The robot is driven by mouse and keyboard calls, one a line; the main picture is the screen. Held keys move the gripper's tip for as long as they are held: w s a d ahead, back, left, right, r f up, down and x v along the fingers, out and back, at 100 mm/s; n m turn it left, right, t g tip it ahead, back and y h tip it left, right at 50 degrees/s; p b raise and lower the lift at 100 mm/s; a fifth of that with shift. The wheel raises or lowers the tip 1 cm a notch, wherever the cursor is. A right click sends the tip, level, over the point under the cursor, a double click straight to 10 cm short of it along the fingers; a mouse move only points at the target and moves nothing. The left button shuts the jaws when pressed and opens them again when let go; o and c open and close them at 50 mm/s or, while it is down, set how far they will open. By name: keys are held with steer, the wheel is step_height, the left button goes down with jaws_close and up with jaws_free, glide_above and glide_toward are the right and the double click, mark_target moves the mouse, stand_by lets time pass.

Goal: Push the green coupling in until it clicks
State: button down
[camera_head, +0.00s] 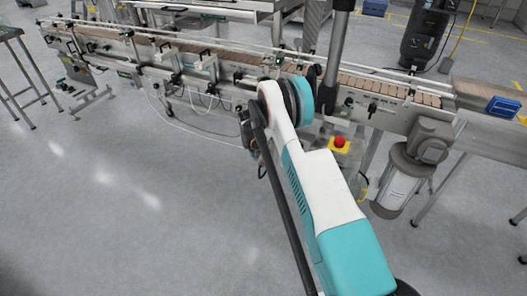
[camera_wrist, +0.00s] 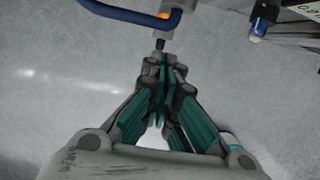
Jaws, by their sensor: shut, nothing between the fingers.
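In the wrist view my gripper (camera_wrist: 163,68) is shut, its fingers together and pointing up in the picture with nothing between them. Just ahead of the fingertips is a small grey fitting with a dark tip (camera_wrist: 160,44). I cannot tell whether the fingertips touch it. A thick blue hose (camera_wrist: 130,14) curves across the top to an orange piece (camera_wrist: 169,14) close above that fitting. I cannot make out a green coupling for sure; the green strips between the fingers look like part of my gripper. In the head view my arm hides most of the gripper area.
A long conveyor (camera_head: 400,91) runs behind my arm. A red stop button (camera_head: 339,142) on a yellow box and a grey motor (camera_head: 402,177) stand at its right. Another fitting with a blue part (camera_wrist: 258,27) is at upper right in the wrist view. The floor (camera_head: 110,200) at left is clear.

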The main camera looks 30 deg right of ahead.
steer(key=p+v, duration=0.3)
steer(key=v, duration=0.7)
